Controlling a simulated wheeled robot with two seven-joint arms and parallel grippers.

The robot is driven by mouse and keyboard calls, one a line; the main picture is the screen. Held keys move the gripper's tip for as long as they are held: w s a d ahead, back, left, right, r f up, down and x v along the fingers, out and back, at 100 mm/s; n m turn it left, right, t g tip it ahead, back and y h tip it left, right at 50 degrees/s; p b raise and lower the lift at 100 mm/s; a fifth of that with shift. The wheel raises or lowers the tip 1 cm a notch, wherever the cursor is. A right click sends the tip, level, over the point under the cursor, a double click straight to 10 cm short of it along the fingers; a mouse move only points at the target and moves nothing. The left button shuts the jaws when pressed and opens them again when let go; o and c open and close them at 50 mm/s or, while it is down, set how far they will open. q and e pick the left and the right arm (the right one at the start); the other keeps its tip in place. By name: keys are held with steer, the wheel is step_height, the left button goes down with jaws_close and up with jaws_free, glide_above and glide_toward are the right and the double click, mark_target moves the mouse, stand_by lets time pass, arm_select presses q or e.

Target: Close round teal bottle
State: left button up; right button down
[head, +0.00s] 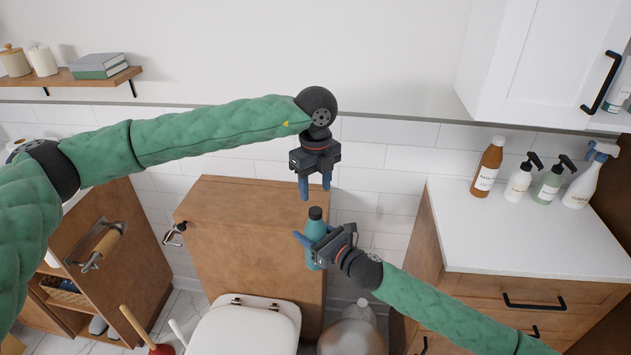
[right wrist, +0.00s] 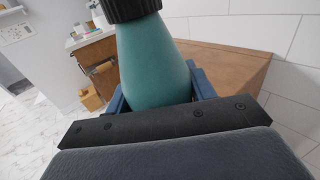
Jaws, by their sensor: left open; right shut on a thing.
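The round teal bottle (head: 316,228) is upright in the head view, with a dark cap (head: 315,213) on top. My right gripper (head: 312,240) is shut on the bottle's body from the right side. In the right wrist view the teal bottle (right wrist: 155,65) stands between the blue fingers, and its black ribbed cap (right wrist: 130,8) is cut off by the top edge. My left gripper (head: 314,187) is open and empty, pointing down just above the cap. Whether the cap is fully seated cannot be told.
A wooden toilet cabinet (head: 235,215) stands behind the bottle, with the white toilet lid (head: 245,328) below. A white counter (head: 520,235) at right bears a brown bottle (head: 488,167) and several pump or spray bottles. A wooden shelf (head: 75,78) is at upper left.

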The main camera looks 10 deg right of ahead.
mark_target(315, 210)
arm_select(q)
steer(key=shift+f, duration=3.5)
steer(key=c, duration=1)
steer(key=shift+m, duration=0.3)
